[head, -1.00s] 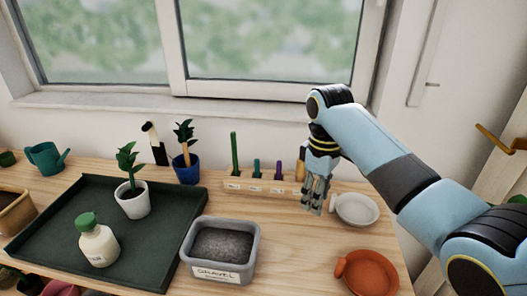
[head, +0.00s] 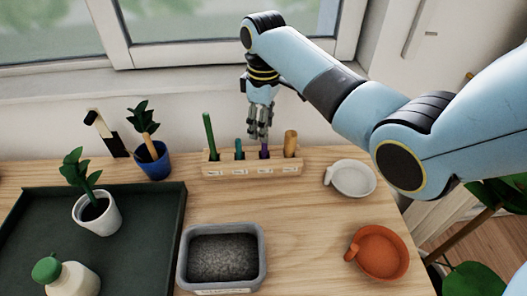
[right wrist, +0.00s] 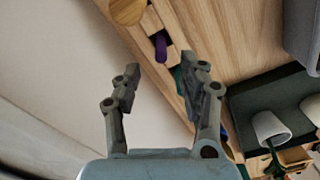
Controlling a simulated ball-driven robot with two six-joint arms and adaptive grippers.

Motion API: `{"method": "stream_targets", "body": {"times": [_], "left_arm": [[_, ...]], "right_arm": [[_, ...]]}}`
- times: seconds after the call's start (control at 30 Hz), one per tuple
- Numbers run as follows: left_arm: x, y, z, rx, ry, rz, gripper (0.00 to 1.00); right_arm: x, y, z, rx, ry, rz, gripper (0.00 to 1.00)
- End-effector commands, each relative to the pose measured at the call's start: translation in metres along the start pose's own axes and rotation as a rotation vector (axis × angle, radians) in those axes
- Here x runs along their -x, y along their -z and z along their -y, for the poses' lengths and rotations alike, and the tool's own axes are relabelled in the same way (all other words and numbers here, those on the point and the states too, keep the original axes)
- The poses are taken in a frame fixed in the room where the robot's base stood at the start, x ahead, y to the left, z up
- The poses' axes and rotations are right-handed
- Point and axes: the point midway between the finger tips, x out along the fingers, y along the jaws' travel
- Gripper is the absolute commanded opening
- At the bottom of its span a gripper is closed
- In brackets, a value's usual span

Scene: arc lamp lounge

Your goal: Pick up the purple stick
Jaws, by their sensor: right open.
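The purple stick (head: 264,152) stands upright in a slot of a pale wooden holder (head: 232,170) at the back of the table. Its lower part is hidden in the holder. My right gripper (head: 258,134) is open and empty, fingers pointing down, just above the purple stick in the head view. In the right wrist view my right gripper (right wrist: 165,69) has its fingers spread, and the purple stick (right wrist: 160,45) shows beyond the tips, between their lines, apart from them. My left gripper is not in view.
The holder also carries a green stick (head: 209,132), a teal stick (head: 239,150) and a tan stick (head: 290,142). A gravel tub (head: 180,262) stands in front. A white dish (head: 355,178) and an orange dish (head: 384,256) are at right. Bare wood lies between.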

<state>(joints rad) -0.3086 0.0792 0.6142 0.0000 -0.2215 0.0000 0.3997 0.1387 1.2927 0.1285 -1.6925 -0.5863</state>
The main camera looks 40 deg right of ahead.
Motion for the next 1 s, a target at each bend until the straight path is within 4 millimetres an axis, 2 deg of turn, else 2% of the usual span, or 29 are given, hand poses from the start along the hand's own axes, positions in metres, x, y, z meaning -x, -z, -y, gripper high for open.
{"method": "stream_targets", "body": {"times": [0.1, 0.2, 0.33, 0.53, 0.83, 0.87, 1.0], "left_arm": [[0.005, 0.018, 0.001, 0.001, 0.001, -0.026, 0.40], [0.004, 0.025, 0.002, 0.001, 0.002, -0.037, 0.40], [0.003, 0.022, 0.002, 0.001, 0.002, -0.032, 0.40], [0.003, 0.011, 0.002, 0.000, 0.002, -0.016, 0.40], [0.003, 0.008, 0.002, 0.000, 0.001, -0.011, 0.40], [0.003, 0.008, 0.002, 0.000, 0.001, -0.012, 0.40], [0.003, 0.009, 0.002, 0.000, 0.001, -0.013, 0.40]], "right_arm": [[-0.019, -0.003, 0.002, 0.000, 0.003, 0.005, 0.42], [-0.034, -0.002, 0.001, 0.000, 0.002, 0.002, 0.42], [-0.043, -0.002, 0.001, 0.001, 0.001, 0.001, 0.42], [-0.044, -0.002, 0.001, 0.001, 0.001, 0.001, 0.42], [-0.044, -0.002, 0.001, 0.000, 0.000, 0.000, 0.03], [-0.044, -0.002, 0.001, 0.000, 0.001, 0.000, 0.00], [-0.044, -0.002, 0.001, 0.000, 0.001, 0.000, 0.00]]}}
